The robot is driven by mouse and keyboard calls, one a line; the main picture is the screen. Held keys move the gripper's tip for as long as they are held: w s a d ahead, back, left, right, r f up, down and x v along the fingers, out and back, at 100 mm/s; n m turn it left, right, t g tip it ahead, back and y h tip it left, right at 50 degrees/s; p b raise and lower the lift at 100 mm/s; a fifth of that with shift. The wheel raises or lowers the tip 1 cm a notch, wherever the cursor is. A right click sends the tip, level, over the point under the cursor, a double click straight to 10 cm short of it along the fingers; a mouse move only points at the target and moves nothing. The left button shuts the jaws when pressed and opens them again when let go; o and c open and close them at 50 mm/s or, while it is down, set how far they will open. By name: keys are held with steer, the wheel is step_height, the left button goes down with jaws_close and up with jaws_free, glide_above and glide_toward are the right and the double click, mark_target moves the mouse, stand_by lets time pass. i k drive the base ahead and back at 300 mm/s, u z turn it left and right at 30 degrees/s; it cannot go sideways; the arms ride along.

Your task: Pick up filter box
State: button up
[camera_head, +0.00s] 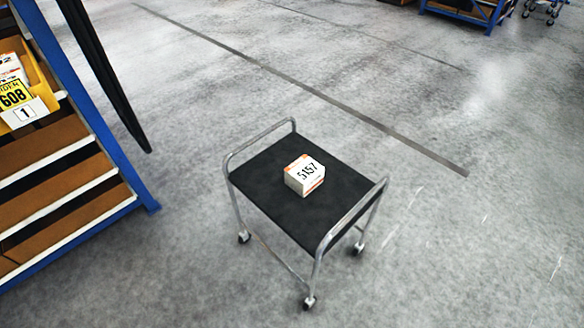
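A small white box with orange edges (304,175), marked 5157, sits on the black top of a wheeled cart (300,219). It looks like the filter box. It lies near the middle of the cart top, turned at an angle, with nothing touching its sides. My gripper is not in view.
The cart has raised metal handle rails at its left and right ends. A blue-framed shelf rack (139,190) with a yellow bin (43,91) stands at the left. A blue rack (462,14) is far back right. Grey floor around the cart is clear.

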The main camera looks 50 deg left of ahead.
mark_target(305, 174)
steer(key=u, duration=0.7)
steer(key=i, duration=0.75)
steer(key=u, duration=1.2)
steer(key=i, duration=0.2)
steer(key=u, duration=0.05)
